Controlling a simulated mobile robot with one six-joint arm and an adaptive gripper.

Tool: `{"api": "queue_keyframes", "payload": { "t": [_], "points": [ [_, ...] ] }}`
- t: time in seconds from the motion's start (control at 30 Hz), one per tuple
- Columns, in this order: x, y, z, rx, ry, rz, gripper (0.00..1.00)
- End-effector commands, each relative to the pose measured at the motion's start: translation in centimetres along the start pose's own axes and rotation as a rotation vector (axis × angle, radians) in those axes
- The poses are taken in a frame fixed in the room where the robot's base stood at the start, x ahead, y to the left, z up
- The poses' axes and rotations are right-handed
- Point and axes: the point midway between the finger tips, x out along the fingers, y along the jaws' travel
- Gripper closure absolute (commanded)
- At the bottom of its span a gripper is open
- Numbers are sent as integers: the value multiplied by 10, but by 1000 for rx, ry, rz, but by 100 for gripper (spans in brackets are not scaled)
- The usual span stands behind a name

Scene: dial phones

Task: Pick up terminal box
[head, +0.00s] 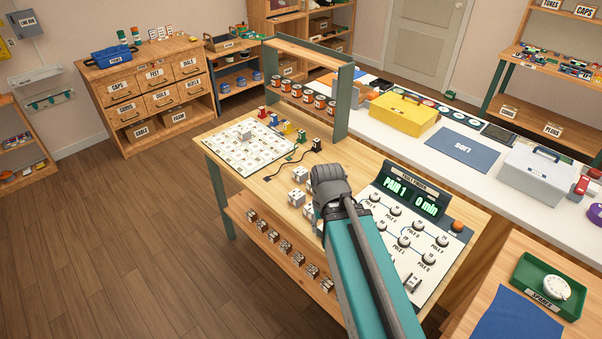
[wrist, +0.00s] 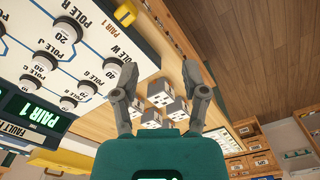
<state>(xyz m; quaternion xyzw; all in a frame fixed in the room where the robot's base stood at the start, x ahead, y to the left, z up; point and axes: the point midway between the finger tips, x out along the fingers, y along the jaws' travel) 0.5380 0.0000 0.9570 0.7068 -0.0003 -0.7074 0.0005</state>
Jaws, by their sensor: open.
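Several small white boxes with dark markings, which look like terminal boxes (head: 299,174), stand on the wooden workbench just left of my arm in the head view. In the wrist view a close group of white-topped boxes (wrist: 160,92) shows beyond and between my fingers. My gripper (wrist: 158,75) is open and empty, its two fingers spread to either side of the group. No finger is seen to touch a box. In the head view my own arm hides the fingers and part of the bench. I cannot tell which box is meant.
The fault finder board (head: 415,240) with round pole knobs lies right of my arm. A white card sheet (head: 248,146) and coloured pieces lie at the bench's far left. More small boxes (head: 285,247) line the lower shelf. A rack with jars (head: 305,93) stands behind.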

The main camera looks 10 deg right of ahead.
Motion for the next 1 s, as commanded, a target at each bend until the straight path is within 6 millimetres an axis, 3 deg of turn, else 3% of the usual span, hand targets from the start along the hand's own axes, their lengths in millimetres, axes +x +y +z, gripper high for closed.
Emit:
{"api": "queue_keyframes", "payload": {
  "t": [0.23,0.47,0.57,0.77,1.0],
  "points": [
    [0,0,0,0,0,0,43],
    [5,0,-7,-36,4,20,0],
    [12,-4,-17,-99,9,57,0],
    [35,-2,-55,-340,13,201,0],
    [60,-7,-121,-767,-35,464,0]
  ]
}}
